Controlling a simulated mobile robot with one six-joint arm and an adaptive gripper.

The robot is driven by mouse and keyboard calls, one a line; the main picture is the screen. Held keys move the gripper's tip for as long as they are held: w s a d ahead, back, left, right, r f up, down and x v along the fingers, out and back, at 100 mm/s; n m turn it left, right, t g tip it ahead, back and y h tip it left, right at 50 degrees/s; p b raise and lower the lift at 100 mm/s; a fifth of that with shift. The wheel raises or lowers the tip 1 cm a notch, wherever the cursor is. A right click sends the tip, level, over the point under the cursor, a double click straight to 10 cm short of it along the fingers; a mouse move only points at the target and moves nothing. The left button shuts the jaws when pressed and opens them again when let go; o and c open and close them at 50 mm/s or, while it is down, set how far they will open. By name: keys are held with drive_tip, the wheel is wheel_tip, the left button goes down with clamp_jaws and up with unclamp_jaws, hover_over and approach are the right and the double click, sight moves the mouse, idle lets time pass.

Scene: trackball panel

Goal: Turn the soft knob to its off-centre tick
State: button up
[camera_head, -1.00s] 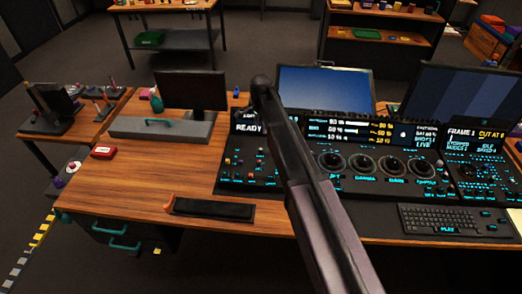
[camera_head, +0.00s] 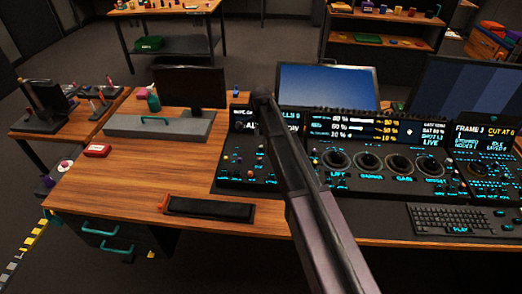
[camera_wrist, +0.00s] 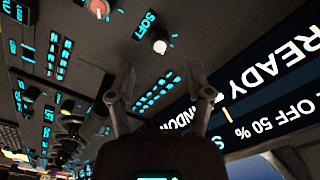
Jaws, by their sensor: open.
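The knob appears just beyond the fingertips, roughly in line with the gap, and no contact shows. In the head view my arm stands in front of the panel (camera_head: 232,160); my gripper and the soft knob cannot be made out there.
A lit display (camera_wrist: 255,80) reading READY lies right of my fingers. Other knobs (camera_wrist: 98,8) and lit buttons (camera_wrist: 60,55) crowd the panel. The head view shows trackballs (camera_head: 368,162), a keyboard (camera_head: 452,219), a black wrist rest (camera_head: 210,207) and bare desk at left.

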sight(261, 146)
drive_tip(key=shift+f+b, duration=2.2)
drive_tip(key=shift+f, duration=0.3)
clamp_jaws()
